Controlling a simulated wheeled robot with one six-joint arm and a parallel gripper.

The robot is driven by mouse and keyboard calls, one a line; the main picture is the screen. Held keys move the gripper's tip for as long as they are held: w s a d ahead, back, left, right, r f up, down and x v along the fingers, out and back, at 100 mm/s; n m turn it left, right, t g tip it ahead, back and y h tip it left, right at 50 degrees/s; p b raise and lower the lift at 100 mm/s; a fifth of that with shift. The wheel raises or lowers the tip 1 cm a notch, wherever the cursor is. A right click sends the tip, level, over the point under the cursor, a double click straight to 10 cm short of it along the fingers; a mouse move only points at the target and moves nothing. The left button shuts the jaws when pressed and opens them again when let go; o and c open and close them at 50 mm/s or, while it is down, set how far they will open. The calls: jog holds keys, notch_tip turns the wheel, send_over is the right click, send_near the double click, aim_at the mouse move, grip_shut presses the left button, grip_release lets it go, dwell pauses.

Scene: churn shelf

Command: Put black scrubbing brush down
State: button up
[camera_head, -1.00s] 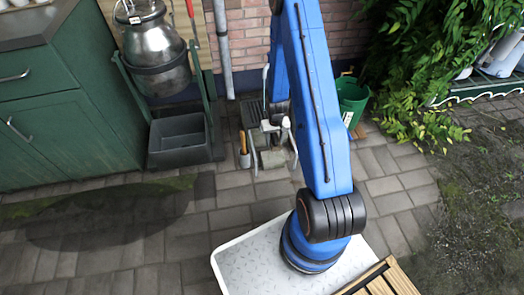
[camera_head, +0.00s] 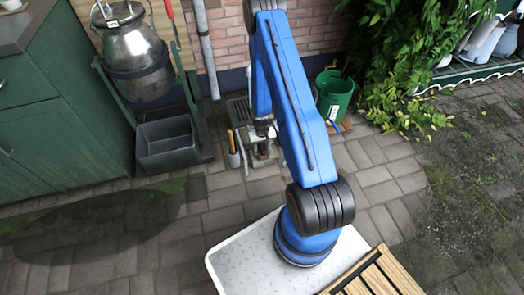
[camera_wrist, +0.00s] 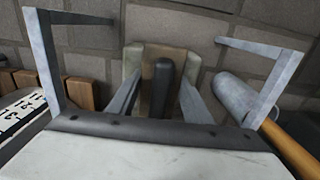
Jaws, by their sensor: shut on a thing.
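The black scrubbing brush (camera_wrist: 162,88) shows in the wrist view as a dark upright bar between the two fingers of my gripper (camera_wrist: 163,82). My gripper is shut on it. A beige and brown block-like shape (camera_wrist: 133,60) lies right behind the brush, close to the paving; I cannot tell whether they touch. In the head view my gripper (camera_head: 264,130) is low near the brick wall, partly hidden by my blue arm. The brush cannot be made out there.
A grey holder with an orange-handled tool (camera_head: 234,152) stands left of my gripper. A green bucket (camera_head: 334,95) is to the right. A grey crate (camera_head: 167,145) sits under a metal churn (camera_head: 136,55). Open paving (camera_head: 230,200) lies in front.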

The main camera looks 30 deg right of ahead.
jog(key=shift+f, duration=0.25)
jog(key=o, duration=1.1)
jog(key=shift+r, duration=0.1)
